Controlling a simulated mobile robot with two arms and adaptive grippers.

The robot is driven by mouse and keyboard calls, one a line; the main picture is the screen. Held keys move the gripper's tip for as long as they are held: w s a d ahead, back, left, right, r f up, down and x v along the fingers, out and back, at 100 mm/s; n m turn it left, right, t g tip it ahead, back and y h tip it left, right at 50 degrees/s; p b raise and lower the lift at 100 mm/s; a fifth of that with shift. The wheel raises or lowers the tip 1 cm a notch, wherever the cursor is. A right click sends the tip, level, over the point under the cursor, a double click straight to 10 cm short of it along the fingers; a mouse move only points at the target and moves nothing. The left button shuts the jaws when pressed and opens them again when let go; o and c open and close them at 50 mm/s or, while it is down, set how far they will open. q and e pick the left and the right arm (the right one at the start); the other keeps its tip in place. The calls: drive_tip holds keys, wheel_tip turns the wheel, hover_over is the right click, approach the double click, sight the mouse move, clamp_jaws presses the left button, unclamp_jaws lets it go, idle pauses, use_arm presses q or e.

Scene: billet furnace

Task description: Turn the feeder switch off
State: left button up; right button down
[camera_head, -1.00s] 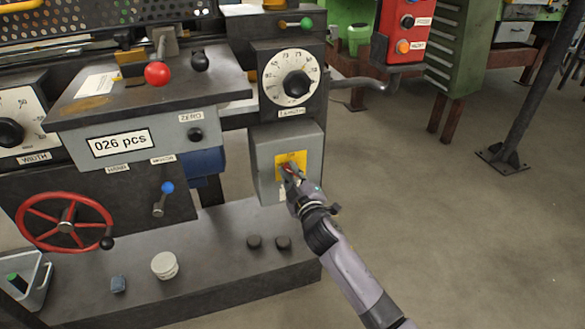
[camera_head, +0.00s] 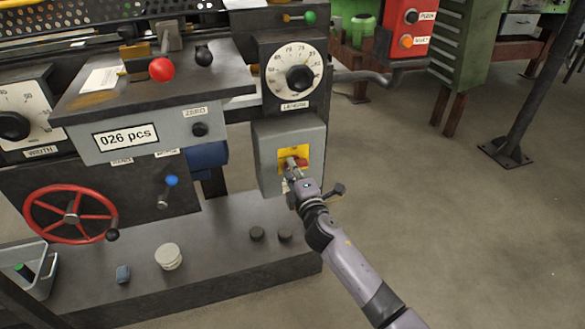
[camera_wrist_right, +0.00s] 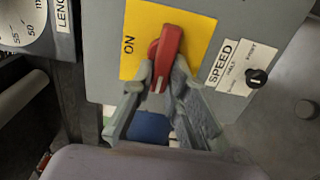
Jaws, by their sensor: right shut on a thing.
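The feeder switch appears as a red rotary handle (camera_wrist_right: 166,55) on a yellow plate (camera_wrist_right: 190,28) marked ON; no feeder label is readable. In the head view the red handle (camera_head: 301,163) shows partly beside my fingers, on the yellow plate (camera_head: 286,152) of a grey box (camera_head: 266,142). My right gripper (camera_head: 293,170) is at the plate, its fingers closed on the handle's free end. In the wrist view my right gripper (camera_wrist_right: 160,85) has a finger on each side of the handle. My left gripper is not in view.
A dial marked LENGTH (camera_head: 293,77) sits above the box. A SPEED label with a small black knob (camera_wrist_right: 257,77) is beside the plate. A machine ledge (camera_head: 215,240) with several small items lies below. Open floor (camera_head: 450,220) is on the right.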

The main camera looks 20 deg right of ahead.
idle(0.5)
drive_tip(key=c, duration=1.6)
unclamp_jaws()
drive_tip(key=s, duration=1.2)
drive_tip(key=shift+d, duration=0.15)
drive_tip(key=shift+f, duration=0.1)
